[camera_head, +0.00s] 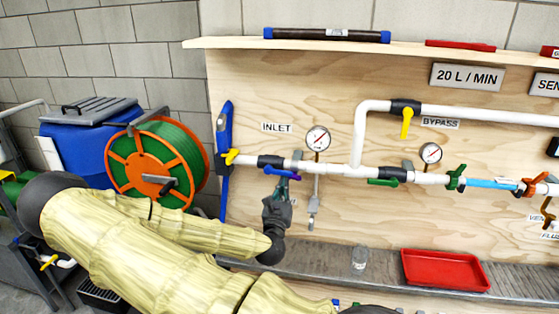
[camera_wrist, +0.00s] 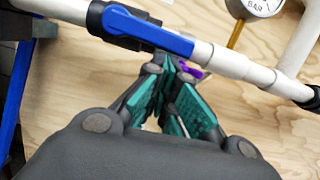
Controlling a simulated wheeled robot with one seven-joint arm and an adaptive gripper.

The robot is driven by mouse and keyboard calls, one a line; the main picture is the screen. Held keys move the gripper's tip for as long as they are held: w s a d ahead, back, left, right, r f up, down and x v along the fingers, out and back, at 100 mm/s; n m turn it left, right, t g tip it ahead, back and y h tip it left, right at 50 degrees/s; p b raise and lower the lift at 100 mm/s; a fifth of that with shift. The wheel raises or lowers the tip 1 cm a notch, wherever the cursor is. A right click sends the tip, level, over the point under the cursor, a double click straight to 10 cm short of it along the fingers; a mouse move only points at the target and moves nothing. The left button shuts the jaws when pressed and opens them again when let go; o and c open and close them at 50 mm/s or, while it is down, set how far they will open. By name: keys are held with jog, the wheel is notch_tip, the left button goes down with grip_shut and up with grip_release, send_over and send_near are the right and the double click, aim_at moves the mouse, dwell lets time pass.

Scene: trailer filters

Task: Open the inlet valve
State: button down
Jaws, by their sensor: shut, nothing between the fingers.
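The inlet valve (camera_head: 270,161) is a black body on the white pipe, right below the INLET label (camera_head: 277,127). Its blue lever (camera_wrist: 150,33) lies roughly along the pipe in the wrist view; in the head view the lever (camera_head: 284,173) is partly hidden by my gripper. My gripper (camera_head: 284,181) is shut and empty, just below the lever. In the wrist view, the teal-padded fingertips of my gripper (camera_wrist: 166,66) are close under the lever's right end; I cannot tell whether they touch it. A small purple part (camera_wrist: 192,72) shows beside the fingertips.
A pressure gauge (camera_head: 318,139) stands right of the valve, with a thin sampling line (camera_head: 314,200) hanging below. A yellow handle (camera_head: 231,157) is to the left. A green lever (camera_head: 383,182) and the yellow bypass lever (camera_head: 406,122) are right. A red tray (camera_head: 445,269) sits below.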

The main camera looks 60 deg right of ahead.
dwell(0.4)
jog(key=s+a+f+b, duration=0.2)
jog(key=a+f+b, duration=0.4)
jog(key=a, duration=0.3)
jog(key=shift+s+a+f+b, duration=0.15)
jog(key=shift+s+f+b, duration=0.1)
jog(key=shift+s+b, duration=0.1)
